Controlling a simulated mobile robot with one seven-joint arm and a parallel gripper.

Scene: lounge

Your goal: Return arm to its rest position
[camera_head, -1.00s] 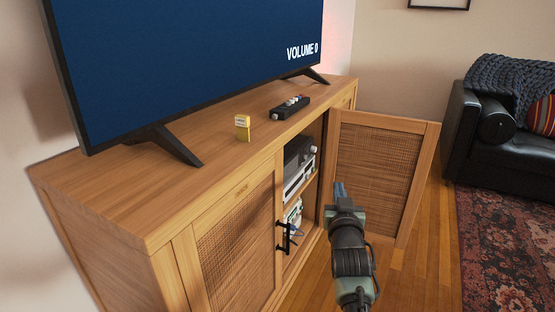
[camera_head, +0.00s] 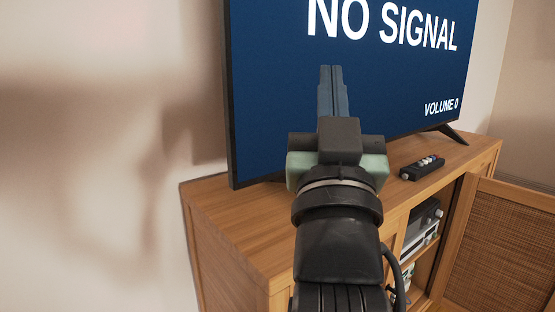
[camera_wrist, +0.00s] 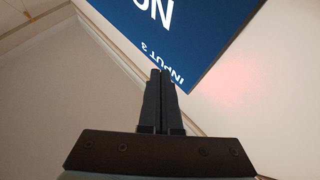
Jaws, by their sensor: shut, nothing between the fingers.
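My gripper (camera_head: 331,92) is raised in the middle of the head view, in front of the TV screen. Its fingers point upward, lie together and hold nothing. The gripper also shows in the wrist view (camera_wrist: 160,78), with its two dark fingers side by side and the TV beyond them. My arm covers part of the cabinet's top and front in the head view.
The TV (camera_head: 400,75) stands on a wooden cabinet (camera_head: 235,215) and reads "NO SIGNAL". A black remote-like device (camera_head: 422,167) lies on the cabinet top. The right cabinet door (camera_head: 505,245) stands open, with electronics (camera_head: 423,222) inside. Bare wall (camera_head: 90,150) fills the left.

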